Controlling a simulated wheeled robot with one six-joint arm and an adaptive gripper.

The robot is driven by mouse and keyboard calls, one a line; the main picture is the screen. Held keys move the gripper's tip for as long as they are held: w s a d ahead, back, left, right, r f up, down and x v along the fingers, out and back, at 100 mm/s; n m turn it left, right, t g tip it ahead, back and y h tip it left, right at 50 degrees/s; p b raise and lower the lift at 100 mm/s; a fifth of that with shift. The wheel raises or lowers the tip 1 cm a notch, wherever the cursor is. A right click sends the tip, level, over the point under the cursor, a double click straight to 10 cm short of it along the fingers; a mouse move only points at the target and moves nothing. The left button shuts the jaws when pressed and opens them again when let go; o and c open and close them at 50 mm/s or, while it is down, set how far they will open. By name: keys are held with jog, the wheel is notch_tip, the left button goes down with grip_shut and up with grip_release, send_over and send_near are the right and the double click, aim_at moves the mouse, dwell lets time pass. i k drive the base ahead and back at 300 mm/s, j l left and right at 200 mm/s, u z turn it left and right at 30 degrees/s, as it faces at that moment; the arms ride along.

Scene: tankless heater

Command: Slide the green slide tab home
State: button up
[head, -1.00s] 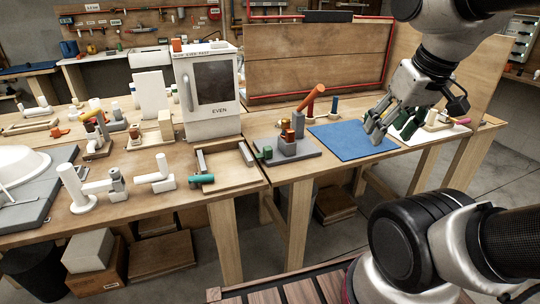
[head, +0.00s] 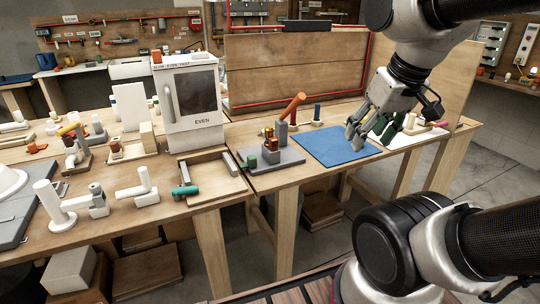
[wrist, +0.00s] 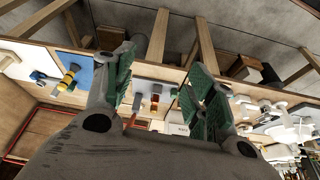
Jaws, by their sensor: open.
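The green slide tab (head: 250,161) is a small green block at the left end of a grey plate (head: 288,161) on the workbench. It stands beside a grey block fixture that bears orange and copper-coloured pieces. My gripper (head: 371,134) is open and empty, above the right part of the blue mat, well to the right of the tab. In the wrist view my gripper (wrist: 163,76) shows its dark green finger pads wide apart.
A slanted orange cylinder (head: 292,105) rises behind the fixture. A wooden tray (head: 214,178) with a teal-ended bar (head: 186,191) and a white EVEN cabinet (head: 190,110) stand to the left. A wooden panel (head: 290,70) closes the back.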

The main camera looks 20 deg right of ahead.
aim_at(251, 163)
jog(key=i+l+u, duration=0.1)
jog(key=u, duration=0.25)
jog(key=i+l+u, duration=0.15)
jog(key=u, duration=0.2)
jog(key=i, duration=0.1)
